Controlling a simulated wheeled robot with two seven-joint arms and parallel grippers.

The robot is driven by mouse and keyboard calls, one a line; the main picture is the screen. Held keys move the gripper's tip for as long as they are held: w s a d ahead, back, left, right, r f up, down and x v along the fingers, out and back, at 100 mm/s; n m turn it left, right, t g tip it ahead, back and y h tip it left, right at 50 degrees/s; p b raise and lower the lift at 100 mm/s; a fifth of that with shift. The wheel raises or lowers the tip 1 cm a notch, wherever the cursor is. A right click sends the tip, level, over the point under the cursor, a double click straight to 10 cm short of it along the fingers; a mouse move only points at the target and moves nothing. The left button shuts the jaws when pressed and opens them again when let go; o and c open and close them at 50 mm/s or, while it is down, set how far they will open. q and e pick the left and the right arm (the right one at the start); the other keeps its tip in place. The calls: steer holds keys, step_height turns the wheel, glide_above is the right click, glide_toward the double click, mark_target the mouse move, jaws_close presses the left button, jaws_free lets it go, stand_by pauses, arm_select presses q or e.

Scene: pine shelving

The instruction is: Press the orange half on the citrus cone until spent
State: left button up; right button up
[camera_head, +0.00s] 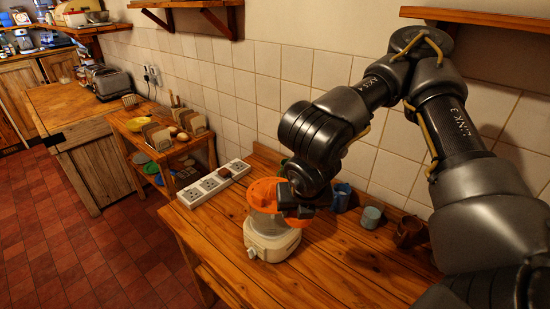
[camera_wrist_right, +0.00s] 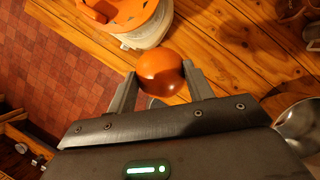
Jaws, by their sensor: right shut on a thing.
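The citrus juicer has a cream base (camera_head: 268,243) and an orange bowl (camera_head: 262,190), and stands on the wooden table. In the right wrist view its orange top (camera_wrist_right: 125,14) is cut by the upper edge, with a pale rim below. My right gripper (camera_wrist_right: 160,76) is shut on the orange half (camera_wrist_right: 162,66), whose rounded skin faces the camera. The half appears beside the juicer in that view; its height over the bowl is unclear. In the head view my right gripper (camera_head: 300,208) hangs over the juicer's right side, hiding part of the bowl and the cone. My left gripper is out of view.
A blue cup (camera_head: 341,197), a grey-blue cup (camera_head: 371,217) and a brown mug (camera_head: 408,231) stand right of the juicer near the tiled wall. A white socket strip (camera_head: 214,184) lies behind left. The table front (camera_head: 325,275) is clear. A wall shelf (camera_head: 480,18) hangs above my arm.

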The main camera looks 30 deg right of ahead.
steer(key=shift+w+d+r+n+y, duration=0.1)
steer(key=shift+n+y, duration=0.15)
steer(key=shift+n, duration=0.35)
steer(key=shift+w+a+r+n+y, duration=0.1)
steer(key=shift+r+n+y, duration=0.1)
steer(key=shift+n, duration=0.4)
steer(key=shift+w+d+r+n+y, duration=0.1)
steer(key=shift+n+y, duration=0.15)
steer(key=shift+n, duration=0.35)
steer(key=shift+n+t, duration=0.3)
